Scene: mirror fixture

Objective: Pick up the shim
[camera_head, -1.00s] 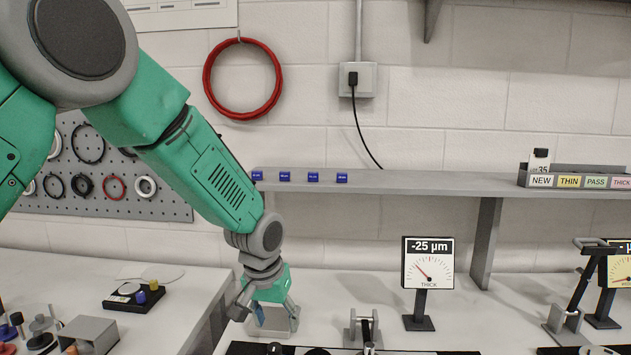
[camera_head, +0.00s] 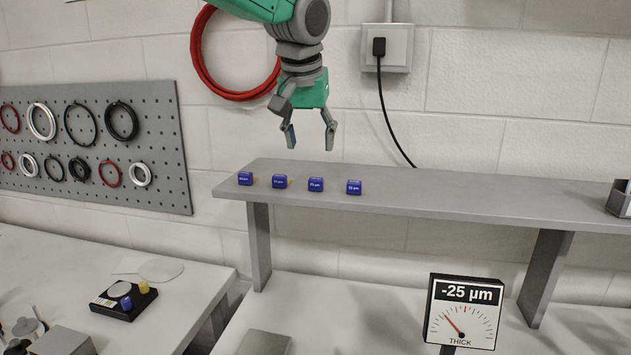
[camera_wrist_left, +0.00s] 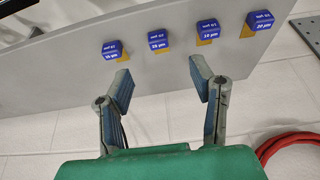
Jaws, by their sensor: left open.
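Several small blue labelled blocks stand in a row on the grey shelf (camera_head: 430,200). Two of them are the second block from the left (camera_head: 279,181) and the third (camera_head: 315,184). Their labels end in µm; the numbers are hard to read. In the left wrist view, small gold shim pieces show beside the blocks, such as the one by a middle block (camera_wrist_left: 155,50). My left gripper (camera_head: 310,142) is open and empty, pointing down above the shelf, apart from the blocks. In the left wrist view its fingers (camera_wrist_left: 162,80) lie short of the row. My right gripper is not in view.
A gauge (camera_head: 464,315) reading -25 µm THICK stands below the shelf. A red cable coil (camera_head: 205,60) hangs on the wall behind my left arm. A pegboard (camera_head: 180,150) with rings is at left. The shelf is clear right of the blocks up to a grey holder (camera_head: 620,200).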

